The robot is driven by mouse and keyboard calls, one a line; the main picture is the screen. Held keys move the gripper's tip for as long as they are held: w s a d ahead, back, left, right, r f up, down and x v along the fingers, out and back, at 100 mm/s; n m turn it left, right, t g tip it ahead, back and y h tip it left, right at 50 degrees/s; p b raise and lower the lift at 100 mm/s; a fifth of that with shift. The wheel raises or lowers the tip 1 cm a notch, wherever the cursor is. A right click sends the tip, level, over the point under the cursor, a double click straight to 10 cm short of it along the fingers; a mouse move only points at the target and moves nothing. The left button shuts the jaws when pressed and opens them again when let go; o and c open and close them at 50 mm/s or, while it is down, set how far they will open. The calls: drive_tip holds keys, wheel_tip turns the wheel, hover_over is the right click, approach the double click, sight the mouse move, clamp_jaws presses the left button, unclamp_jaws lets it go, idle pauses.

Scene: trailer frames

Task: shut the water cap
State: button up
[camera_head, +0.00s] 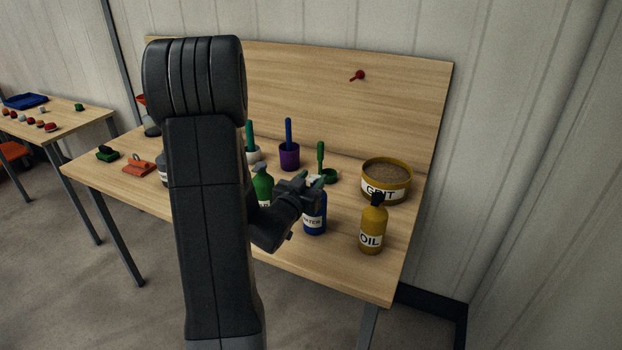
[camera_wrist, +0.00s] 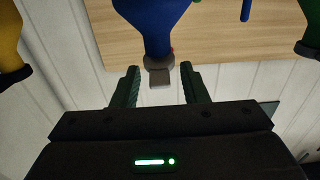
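The blue water bottle (camera_head: 314,220) stands upright near the front of the workbench, its label partly readable. In the wrist view the bottle (camera_wrist: 152,22) appears upside down, with its neck tapering to a grey cap (camera_wrist: 160,76). My gripper (camera_head: 311,181) is at the bottle's top in the head view and hides most of the cap there. In the wrist view the green fingers of my gripper (camera_wrist: 159,72) are apart, one on each side of the cap, with a visible gap on both sides. I cannot tell whether the cap is fully seated.
The yellow oil bottle (camera_head: 373,228) stands to the right, and a green bottle (camera_head: 263,186) close on the left. The bench's front right corner is clear.

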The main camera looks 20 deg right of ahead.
drive_tip(key=c, duration=0.8)
drive_tip(key=shift+f+b, duration=0.15)
drive_tip(key=shift+b, duration=0.15)
drive_tip(key=shift+f+b, duration=0.3)
drive_tip(key=shift+b, duration=0.8)
drive_tip(key=shift+f+t+h+b, duration=0.1)
drive_tip(key=shift+t+h+b, duration=0.25)
drive_tip(key=shift+b, duration=0.75)
drive_tip(key=h+b, duration=0.1)
drive_tip(key=b, duration=0.3)
drive_tip(key=t+b, duration=0.1)
drive_tip(key=b, duration=0.3)
drive_tip(key=shift+s+a+f+t+h+b, duration=0.15)
drive_tip(key=shift+f+t+h+b, duration=0.1)
drive_tip(key=shift+f+h+b, duration=0.1)
drive_tip(key=shift+r, duration=0.25)
drive_tip(key=o, duration=0.8)
